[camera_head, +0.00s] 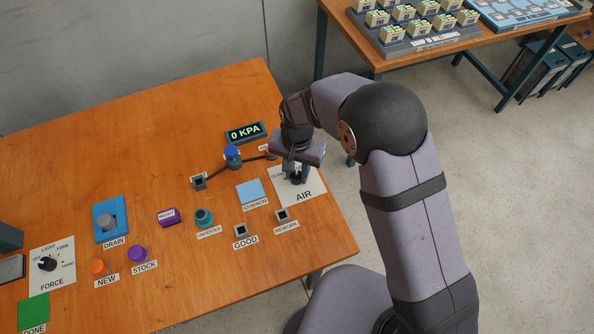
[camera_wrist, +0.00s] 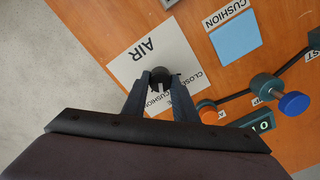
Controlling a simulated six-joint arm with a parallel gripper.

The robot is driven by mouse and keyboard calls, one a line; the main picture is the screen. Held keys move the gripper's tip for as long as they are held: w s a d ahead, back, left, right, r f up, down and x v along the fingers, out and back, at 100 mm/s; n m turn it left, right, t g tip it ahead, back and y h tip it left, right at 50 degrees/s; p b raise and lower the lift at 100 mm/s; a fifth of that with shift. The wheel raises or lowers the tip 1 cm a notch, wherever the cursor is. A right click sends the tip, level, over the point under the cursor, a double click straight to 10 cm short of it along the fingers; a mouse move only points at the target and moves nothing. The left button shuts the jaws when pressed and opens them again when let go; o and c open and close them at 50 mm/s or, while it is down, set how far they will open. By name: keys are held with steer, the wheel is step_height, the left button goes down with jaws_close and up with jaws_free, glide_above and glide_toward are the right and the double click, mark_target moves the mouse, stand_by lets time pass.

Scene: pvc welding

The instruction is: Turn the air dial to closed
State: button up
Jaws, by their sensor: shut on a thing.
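The air dial is a black knob (camera_wrist: 158,73) on a white panel (camera_head: 309,184) marked AIR, with CLOSED and CUSHION labels partly showing in the wrist view. My gripper (camera_head: 295,176) is over this panel at the right of the table, pointing down. In the wrist view the two fingers (camera_wrist: 162,84) are shut on the knob, one on each side. The fingers hide part of the knob and the panel's labels, so I cannot tell which label the pointer faces.
A display (camera_head: 245,132) reads 0 KPA behind a blue-topped fitting (camera_head: 232,156) with dark hoses. A blue CUSHION pad (camera_head: 250,192) lies left of the panel. GOOD (camera_head: 241,230) and REWORK (camera_head: 282,215) sockets are in front. Bare table lies at the back left.

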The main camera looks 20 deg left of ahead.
steer(key=n, duration=0.4)
steer(key=shift+a+n, duration=0.1)
steer(key=shift+n, duration=0.2)
steer(key=n, duration=0.4)
steer(key=shift+n, duration=0.3)
steer(key=n, duration=0.4)
steer(key=shift+s+n, duration=0.1)
steer(key=shift+n, duration=2)
steer(key=o, duration=1)
steer(key=shift+o, duration=0.2)
